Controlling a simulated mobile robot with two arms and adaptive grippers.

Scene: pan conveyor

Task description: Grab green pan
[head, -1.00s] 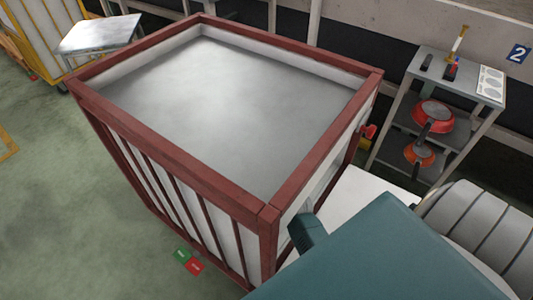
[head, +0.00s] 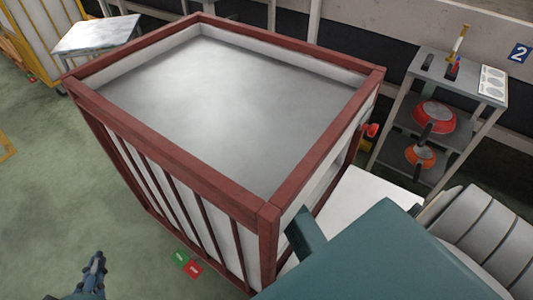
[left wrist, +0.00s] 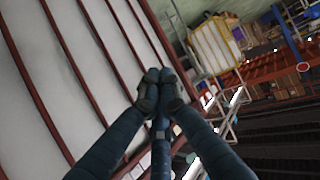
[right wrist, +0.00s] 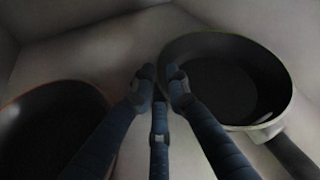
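In the right wrist view a dark pan (right wrist: 225,85) with a pale, slightly greenish rim lies at the right, its dark handle pointing to the lower right. It may be the green pan, but the dim light hides its colour. My right gripper (right wrist: 160,82) is at this pan's left edge with its fingertips close together. I cannot tell whether they hold the rim. The right gripper is hidden in the head view. My left gripper (head: 96,262) hangs empty at the lower left of the head view. Its fingertips meet in the left wrist view (left wrist: 160,82).
A second pan (right wrist: 50,130) with an orange-red rim lies left of my right gripper, inside pale walls. A large red-framed bin (head: 170,155) fills the middle of the head view. A grey shelf (head: 465,75) at the right holds a red pan (head: 435,113) and an orange pan (head: 420,156).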

